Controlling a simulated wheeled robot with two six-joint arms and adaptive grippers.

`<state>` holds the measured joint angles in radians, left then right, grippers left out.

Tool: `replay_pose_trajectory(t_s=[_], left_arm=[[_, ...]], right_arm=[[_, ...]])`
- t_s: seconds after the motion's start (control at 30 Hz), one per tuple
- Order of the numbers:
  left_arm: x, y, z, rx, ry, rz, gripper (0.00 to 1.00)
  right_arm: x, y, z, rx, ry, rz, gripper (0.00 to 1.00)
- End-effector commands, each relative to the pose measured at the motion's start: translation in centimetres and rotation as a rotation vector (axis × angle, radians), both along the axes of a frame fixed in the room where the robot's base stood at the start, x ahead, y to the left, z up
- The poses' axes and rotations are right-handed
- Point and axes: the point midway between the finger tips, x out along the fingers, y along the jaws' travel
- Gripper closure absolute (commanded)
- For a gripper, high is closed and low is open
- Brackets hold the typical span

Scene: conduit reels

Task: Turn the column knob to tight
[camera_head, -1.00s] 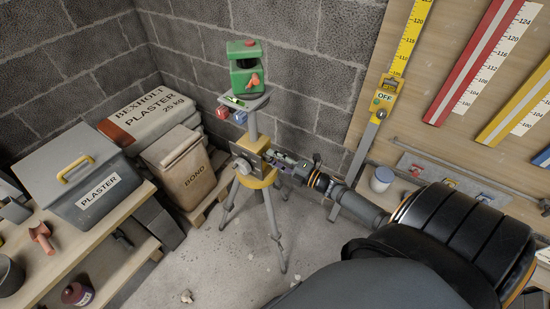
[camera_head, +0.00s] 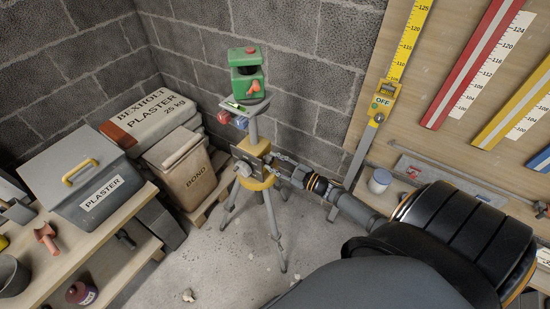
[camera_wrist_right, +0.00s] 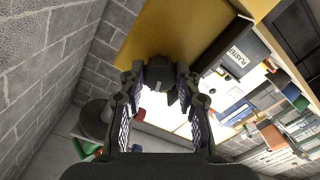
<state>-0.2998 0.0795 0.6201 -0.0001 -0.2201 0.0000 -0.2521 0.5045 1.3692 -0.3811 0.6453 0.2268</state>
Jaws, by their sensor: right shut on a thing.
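The tripod (camera_head: 270,210) stands on the floor with a yellow collar (camera_head: 258,182) on its column. The collar also shows large in the right wrist view (camera_wrist_right: 190,30). The column knob (camera_wrist_right: 160,74) is dark and sits between the fingertips of my right gripper (camera_wrist_right: 160,90) in that view. In the head view my right gripper (camera_head: 284,168) reaches the collar from the right and is shut on the knob, which it largely hides. No tight marking is readable. A green instrument (camera_head: 247,80) stands on the column's top plate. My left gripper is not in view.
A bench at left holds a grey plaster bin (camera_head: 65,180). A yellow measuring staff (camera_head: 405,45) and white cup (camera_head: 380,181) are right. Floor around the tripod is mostly clear.

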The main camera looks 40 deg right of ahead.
Motion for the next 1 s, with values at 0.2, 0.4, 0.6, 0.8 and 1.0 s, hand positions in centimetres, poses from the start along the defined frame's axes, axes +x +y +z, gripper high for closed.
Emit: replay_pose_trajectory(t_s=[0.2, 0.4, 0.6, 0.8, 1.0], left_arm=[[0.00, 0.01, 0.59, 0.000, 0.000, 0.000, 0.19], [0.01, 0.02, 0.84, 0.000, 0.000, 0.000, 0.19], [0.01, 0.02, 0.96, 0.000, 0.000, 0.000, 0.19], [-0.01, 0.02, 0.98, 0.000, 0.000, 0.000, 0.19], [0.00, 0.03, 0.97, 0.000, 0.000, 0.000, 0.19]], right_arm=[[-0.08, 0.02, -0.09, 0.141, 0.062, -0.002, 0.99], [-0.12, 0.06, -0.15, 0.230, 0.098, -0.002, 0.99], [-0.13, 0.06, -0.22, 0.277, 0.119, -0.001, 0.99], [-0.14, 0.07, -0.24, 0.290, 0.124, -0.001, 0.99], [-0.15, 0.07, -0.26, 0.290, 0.124, -0.001, 0.99]])
